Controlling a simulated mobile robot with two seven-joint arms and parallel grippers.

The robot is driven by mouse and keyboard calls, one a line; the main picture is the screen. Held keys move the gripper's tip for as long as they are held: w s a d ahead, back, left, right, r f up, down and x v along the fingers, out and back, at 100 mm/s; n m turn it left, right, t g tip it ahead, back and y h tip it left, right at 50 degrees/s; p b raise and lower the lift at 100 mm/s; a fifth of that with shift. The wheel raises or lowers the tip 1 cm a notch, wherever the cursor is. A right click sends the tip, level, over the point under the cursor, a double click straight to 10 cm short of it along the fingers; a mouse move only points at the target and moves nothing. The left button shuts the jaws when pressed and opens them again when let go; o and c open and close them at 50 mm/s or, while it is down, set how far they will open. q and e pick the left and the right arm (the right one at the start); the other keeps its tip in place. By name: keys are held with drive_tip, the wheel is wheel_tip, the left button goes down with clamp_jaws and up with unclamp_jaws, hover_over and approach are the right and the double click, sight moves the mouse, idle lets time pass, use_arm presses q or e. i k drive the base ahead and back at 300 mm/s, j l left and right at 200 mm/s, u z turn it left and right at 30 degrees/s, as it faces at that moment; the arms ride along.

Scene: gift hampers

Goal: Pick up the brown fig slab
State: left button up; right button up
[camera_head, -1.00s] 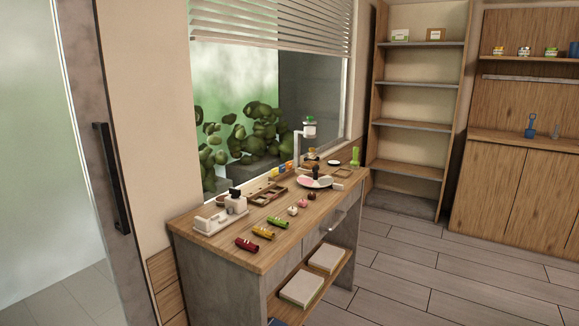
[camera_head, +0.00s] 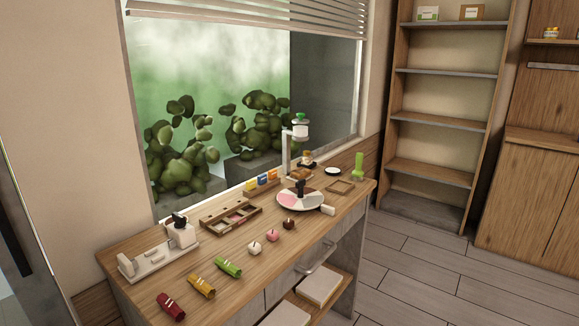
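I cannot say for certain which item is the brown fig slab. A small brown block (camera_head: 299,174) sits near the lamp-like white stand (camera_head: 294,150) at the back of the wooden counter (camera_head: 210,265). A brown box with a pale label (camera_head: 471,12) stands on the top shelf of the tall shelf unit. Neither of my grippers is in view.
The counter carries a white tray with a dispenser (camera_head: 160,252), a compartment box (camera_head: 231,217), a round plate (camera_head: 299,200), several coloured rolls (camera_head: 201,285) and several small round pieces (camera_head: 272,235). The shelf unit (camera_head: 442,125) stands at the back right. Floor (camera_head: 425,275) is clear.

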sight(300, 172)
drive_tip(key=i+l+u, duration=0.2)
drive_tip(key=i+l, duration=0.95)
drive_tip(key=l, duration=0.1)
